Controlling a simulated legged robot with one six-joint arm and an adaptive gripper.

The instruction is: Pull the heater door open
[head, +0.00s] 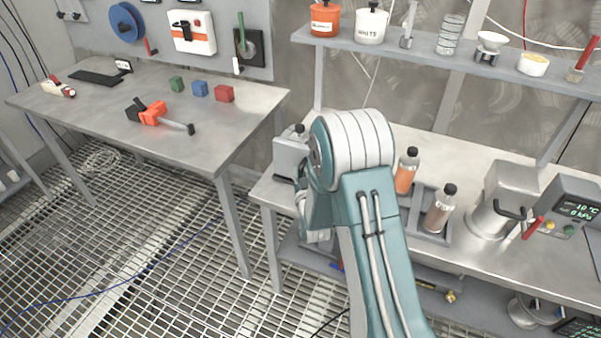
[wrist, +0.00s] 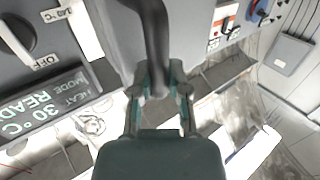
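In the wrist view the heater shows as a dark grey panel with a dial (wrist: 17,38) at OFF and a display (wrist: 45,108) reading HEAT MODE READY, 30 °C. A dark curved handle (wrist: 156,35) stands out from the light grey door (wrist: 118,22) beside this panel. My gripper (wrist: 159,82) has one finger on each side of the handle's lower end, and its pads appear to touch it. The door's edges are mostly out of view, so I cannot tell whether it stands ajar. In the head view my arm hides the gripper and handle.
A grey box (head: 289,153) shows partly behind my arm. Bottles (head: 407,172) in a rack, a metal canister (head: 500,200) and a control box (head: 572,212) stand right of my arm. A shelf (head: 400,47) runs above. The left table (head: 120,115) holds blocks and a tool; grating floor is open below.

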